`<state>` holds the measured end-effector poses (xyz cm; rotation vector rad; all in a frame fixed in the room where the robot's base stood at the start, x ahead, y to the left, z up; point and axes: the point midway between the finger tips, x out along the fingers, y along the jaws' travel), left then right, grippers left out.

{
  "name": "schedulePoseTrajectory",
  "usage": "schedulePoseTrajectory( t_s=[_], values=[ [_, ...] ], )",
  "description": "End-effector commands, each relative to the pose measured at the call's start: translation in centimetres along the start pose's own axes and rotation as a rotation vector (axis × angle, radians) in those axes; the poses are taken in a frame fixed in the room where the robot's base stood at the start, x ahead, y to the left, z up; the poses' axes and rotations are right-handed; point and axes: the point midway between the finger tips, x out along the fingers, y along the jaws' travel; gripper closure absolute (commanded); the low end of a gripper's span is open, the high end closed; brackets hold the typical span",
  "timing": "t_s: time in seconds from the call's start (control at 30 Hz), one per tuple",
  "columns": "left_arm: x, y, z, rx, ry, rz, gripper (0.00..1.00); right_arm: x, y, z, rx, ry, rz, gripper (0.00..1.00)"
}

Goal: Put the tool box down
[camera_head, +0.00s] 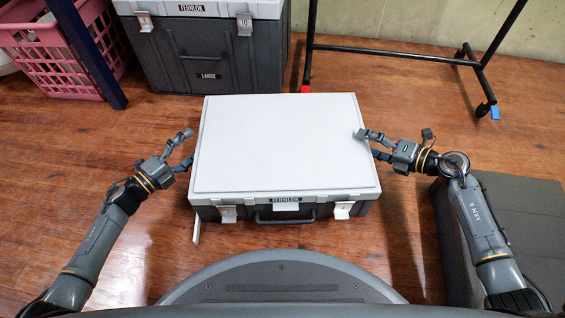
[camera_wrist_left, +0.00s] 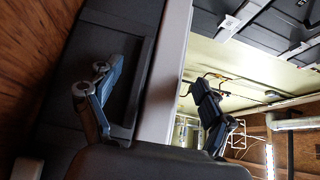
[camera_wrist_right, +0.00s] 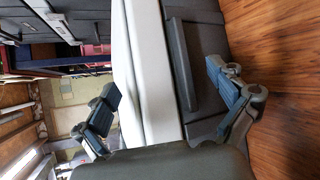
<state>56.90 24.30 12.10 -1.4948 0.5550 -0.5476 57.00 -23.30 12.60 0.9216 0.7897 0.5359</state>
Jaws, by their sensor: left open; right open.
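The tool box (camera_head: 285,145) has a light grey lid and a dark body. It is in the middle of the head view, flat, with its front handle and latches facing me. My left gripper (camera_head: 186,150) is open at its left side, and my right gripper (camera_head: 368,145) is open at its right side. In the left wrist view the open fingers (camera_wrist_left: 152,108) are on either side of the lid edge level. In the right wrist view the fingers (camera_wrist_right: 165,108) also straddle the lid edge level. I cannot tell whether any finger touches the box.
A larger tool box (camera_head: 212,60) stands behind, with a pink basket (camera_head: 50,55) and a dark blue post (camera_head: 92,50) at the left. A black wheeled rack (camera_head: 400,53) is at the back right. A dark grey block (camera_head: 525,215) lies beside my right arm. Wooden floor (camera_head: 150,235) is clear at the left.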

Motion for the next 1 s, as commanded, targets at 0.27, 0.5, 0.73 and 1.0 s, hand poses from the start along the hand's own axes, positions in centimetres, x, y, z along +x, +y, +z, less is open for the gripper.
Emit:
schedulePoseTrajectory(
  t_s=[0.27, 0.5, 0.73, 1.0],
  values=[
    [0.15, 0.01, 0.01, 0.000, 0.000, 0.001, 0.19, 0.17, -0.04, -0.04, 0.000, 0.001, -0.001, 0.04],
    [0.13, 0.01, 0.01, 0.000, 0.000, 0.000, 0.62, 0.14, -0.08, -0.05, 0.000, 0.001, -0.002, 0.47],
    [0.14, 0.00, -0.01, 0.000, 0.000, 0.000, 1.00, 0.17, -0.28, -0.18, 0.001, 0.002, -0.005, 0.86],
    [0.31, -0.70, 0.07, 0.002, 0.002, -0.012, 1.00, 0.09, 0.06, 0.11, -0.002, -0.002, -0.002, 0.86]
  ],
)
